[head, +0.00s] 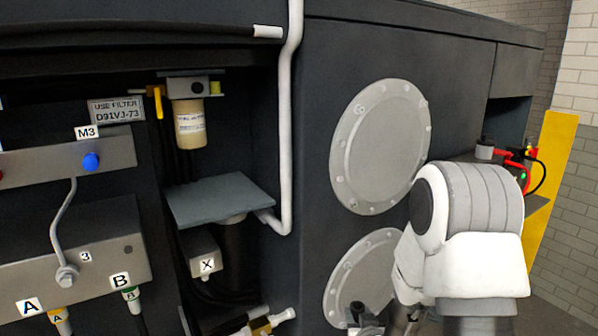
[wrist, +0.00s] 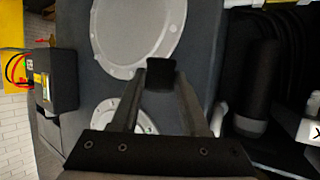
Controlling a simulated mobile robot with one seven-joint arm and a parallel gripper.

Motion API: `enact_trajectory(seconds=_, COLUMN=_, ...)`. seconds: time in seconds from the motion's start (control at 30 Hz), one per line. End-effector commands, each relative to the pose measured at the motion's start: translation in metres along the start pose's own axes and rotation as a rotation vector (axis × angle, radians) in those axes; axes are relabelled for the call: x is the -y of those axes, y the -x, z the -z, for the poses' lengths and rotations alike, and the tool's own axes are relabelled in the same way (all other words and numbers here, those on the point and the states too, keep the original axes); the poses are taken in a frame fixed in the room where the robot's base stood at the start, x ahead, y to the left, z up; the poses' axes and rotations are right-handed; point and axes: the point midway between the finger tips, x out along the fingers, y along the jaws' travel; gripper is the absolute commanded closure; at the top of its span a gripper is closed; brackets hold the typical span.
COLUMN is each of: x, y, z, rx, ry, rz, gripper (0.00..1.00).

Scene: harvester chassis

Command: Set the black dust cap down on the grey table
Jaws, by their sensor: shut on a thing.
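My gripper (wrist: 160,76) is shut on the black dust cap (wrist: 160,73), a small dark piece between its fingertips in the wrist view. In the head view my gripper (head: 358,316) is low, in front of the lower round cover, and the cap is too small and dark there to make out surely. A flat grey plate (head: 220,199), which looks like the grey table, stands out in the recess left of my gripper and higher in the picture. Its top looks bare. The cap is apart from it.
A white pipe (head: 285,150) runs down beside the plate's right edge. A filter (head: 190,122) hangs above the plate, and a box marked X (head: 203,254) sits below. Large round covers (head: 380,146) are on the dark panel.

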Motion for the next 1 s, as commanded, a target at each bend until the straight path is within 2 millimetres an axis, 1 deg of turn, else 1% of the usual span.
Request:
enact_trajectory(seconds=0.03, x=0.0, y=0.008, z=0.02, rx=0.0, ry=0.0, rz=0.0, gripper=1.0)
enact_trajectory(seconds=0.1, x=0.0, y=0.014, z=0.033, rx=0.0, ry=0.0, rz=0.001, gripper=1.0)
enact_trajectory(seconds=0.3, x=0.0, y=0.026, z=0.062, rx=0.0, ry=0.0, rz=0.001, gripper=1.0)
enact_trajectory(seconds=0.4, x=0.0, y=0.029, z=0.07, rx=0.0, ry=0.0, rz=0.001, gripper=1.0)
enact_trajectory(seconds=0.57, x=0.0, y=0.031, z=0.076, rx=0.0, ry=0.0, rz=0.0, gripper=1.0)
enact_trajectory(seconds=1.0, x=0.0, y=0.031, z=0.075, rx=0.0, ry=0.003, rz=0.0, gripper=1.0)
